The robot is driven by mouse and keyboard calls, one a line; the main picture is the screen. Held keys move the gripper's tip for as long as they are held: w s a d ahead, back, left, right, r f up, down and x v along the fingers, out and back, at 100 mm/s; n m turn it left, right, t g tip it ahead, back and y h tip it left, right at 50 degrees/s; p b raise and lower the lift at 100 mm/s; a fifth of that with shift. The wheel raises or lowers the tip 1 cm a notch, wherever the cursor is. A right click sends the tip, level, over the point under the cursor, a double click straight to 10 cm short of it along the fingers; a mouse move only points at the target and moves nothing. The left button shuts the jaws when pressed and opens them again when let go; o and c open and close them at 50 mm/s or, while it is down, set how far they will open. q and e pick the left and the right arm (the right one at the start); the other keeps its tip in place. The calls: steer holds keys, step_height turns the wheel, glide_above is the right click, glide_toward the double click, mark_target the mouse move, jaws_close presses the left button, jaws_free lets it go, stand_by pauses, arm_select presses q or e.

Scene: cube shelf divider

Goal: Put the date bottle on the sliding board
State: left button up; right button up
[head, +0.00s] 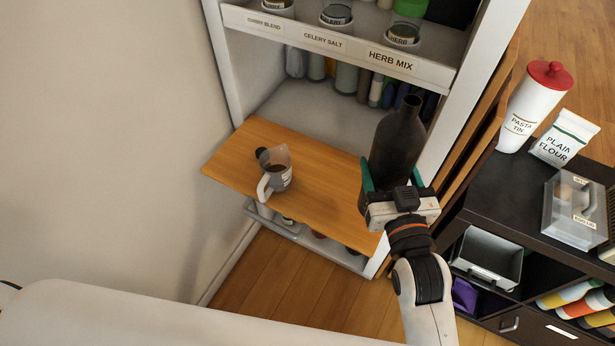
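A dark brown bottle (398,140), the likely date bottle, is held upright by my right gripper (390,182). Green fingers show on both sides of its lower part. It overlaps the right end of the wooden sliding board (322,166) in the picture; I cannot tell whether its base touches the board, as the gripper hides it. The board sticks out from the white shelf. My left gripper is not in view; a pale arm-like part crosses the bottom left.
Labelled spice jars (336,14) stand on the shelf above the board. To the right, a dark cube shelf (490,185) carries a pasta tin (533,105), a flour bag (564,138) and a clear box (574,208). The board's middle is clear.

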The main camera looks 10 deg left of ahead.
steer(key=w+a+n+g+y+b, duration=0.1)
steer(key=w+a+n+y+b, duration=0.15)
steer(key=a, duration=0.45)
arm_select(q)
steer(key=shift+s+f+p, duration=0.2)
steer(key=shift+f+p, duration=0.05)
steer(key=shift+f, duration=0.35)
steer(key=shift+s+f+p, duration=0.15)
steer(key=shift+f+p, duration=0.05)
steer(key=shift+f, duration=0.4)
arm_select(e)
step_height(320, 180, down, 10)
steer(key=shift+s, duration=0.2)
steer(key=shift+f+m+y, duration=0.1)
steer(key=shift+m+y, duration=0.15)
steer(key=shift+f, duration=0.15)
steer(key=o, duration=1.7)
steer(key=shift+s+f, duration=0.1)
steer(key=shift+f, duration=0.05)
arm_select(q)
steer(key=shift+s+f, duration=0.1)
